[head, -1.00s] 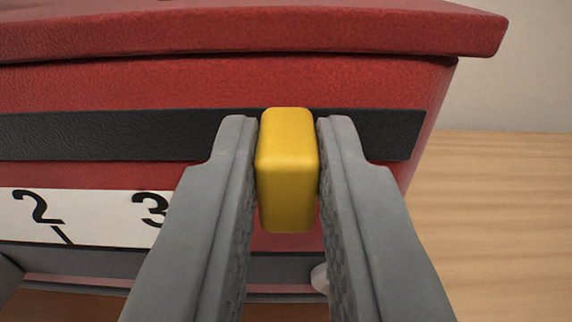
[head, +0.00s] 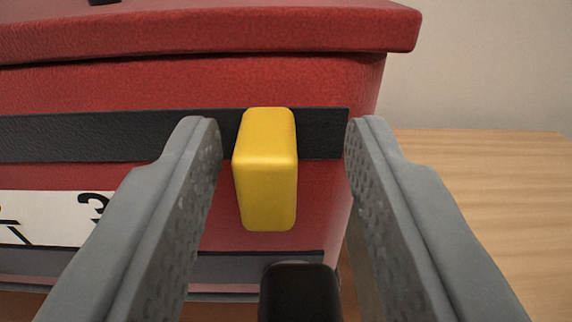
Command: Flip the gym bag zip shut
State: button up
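The red gym bag (head: 180,82) fills the left and middle of the head view. A black zip strip (head: 70,137) runs across its front. The yellow zip pull (head: 266,170) sits near the strip's right end. My gripper (head: 284,140) is open, with one finger on each side of the yellow pull and a gap on both sides. The gap is wider on the right. The strip's far left end is out of view.
A white label (head: 45,217) with black numbers and marks is below the strip. A black rounded part (head: 300,290) shows between my fingers at the bottom. Bare wooden surface (head: 480,190) lies right of the bag, before a plain pale wall (head: 480,60).

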jog(key=shift+s, duration=0.1)
jog(key=s, duration=1.7)
jog(key=shift+s, duration=0.1)
